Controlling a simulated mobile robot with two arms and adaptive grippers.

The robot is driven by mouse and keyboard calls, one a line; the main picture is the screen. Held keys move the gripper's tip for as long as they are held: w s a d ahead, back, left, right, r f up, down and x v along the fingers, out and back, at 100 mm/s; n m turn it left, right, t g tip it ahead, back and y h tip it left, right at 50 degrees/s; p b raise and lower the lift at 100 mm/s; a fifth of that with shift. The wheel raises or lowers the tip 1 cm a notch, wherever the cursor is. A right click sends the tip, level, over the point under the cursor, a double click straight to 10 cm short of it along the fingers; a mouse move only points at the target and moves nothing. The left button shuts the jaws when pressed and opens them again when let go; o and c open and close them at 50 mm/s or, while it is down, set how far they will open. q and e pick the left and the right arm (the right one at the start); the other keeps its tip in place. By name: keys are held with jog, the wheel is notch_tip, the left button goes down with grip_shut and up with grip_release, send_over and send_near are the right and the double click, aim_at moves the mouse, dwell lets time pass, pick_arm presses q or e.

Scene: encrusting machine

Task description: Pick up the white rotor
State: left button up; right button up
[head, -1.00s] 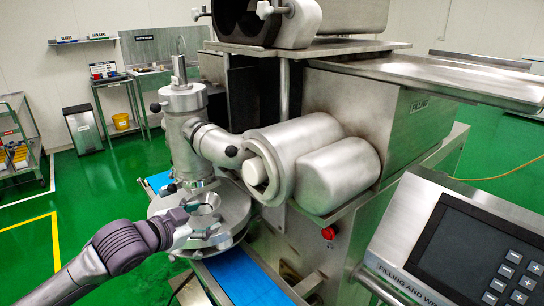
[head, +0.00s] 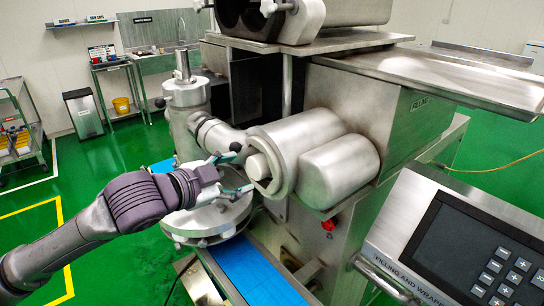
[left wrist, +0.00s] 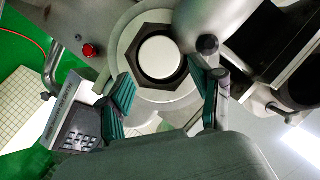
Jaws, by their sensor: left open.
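What I take to be the white rotor (head: 258,167) is a pale round end set inside a larger metal cylinder on the front of the encrusting machine. In the left wrist view, the rotor (left wrist: 160,57) is a white disc inside a dark hexagonal ring. My left gripper (head: 238,172) is open just left of it, pointing at it. In the left wrist view, the green-padded fingers of the left gripper (left wrist: 162,82) are spread to either side below the disc, with nothing between them. Contact cannot be told. My right gripper is not in view.
A round metal disc assembly (head: 208,221) stands below my left wrist, above the blue conveyor (head: 248,272). A metal cylinder (head: 338,172) sits right of the rotor. A red button (head: 328,225) and control panel (head: 470,250) are lower right. Green floor is open at left.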

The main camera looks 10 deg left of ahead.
pick_arm(q)
jog(key=shift+w+d+p, duration=0.3)
jog(key=shift+w+p, duration=0.1)
jog(key=shift+w, duration=0.15)
jog(key=p+x, duration=0.1)
jog(key=x, duration=0.2)
jog(key=shift+w+d+f, duration=0.1)
jog(key=shift+w+d, duration=0.1)
jog(key=shift+w, duration=0.05)
jog(key=shift+w+d+f, duration=0.15)
jog(key=shift+w+f, duration=0.05)
jog(key=shift+w, duration=0.15)
jog(key=shift+s, duration=0.15)
jog(key=c, duration=0.3)
jog(key=shift+r, duration=0.1)
jog(key=c, duration=0.8)
jog(key=shift+r+b, duration=0.25)
jog(key=shift+b, duration=0.1)
jog(key=b, duration=1)
send_near(253, 166)
jog(key=s+a+f, duration=0.1)
jog(key=s+a, duration=0.2)
jog(key=a, duration=0.2)
jog(key=s+a+f, duration=0.1)
jog(key=s+a, duration=0.1)
jog(key=shift+s+a+f, duration=0.15)
jog(key=shift+s+f, duration=0.2)
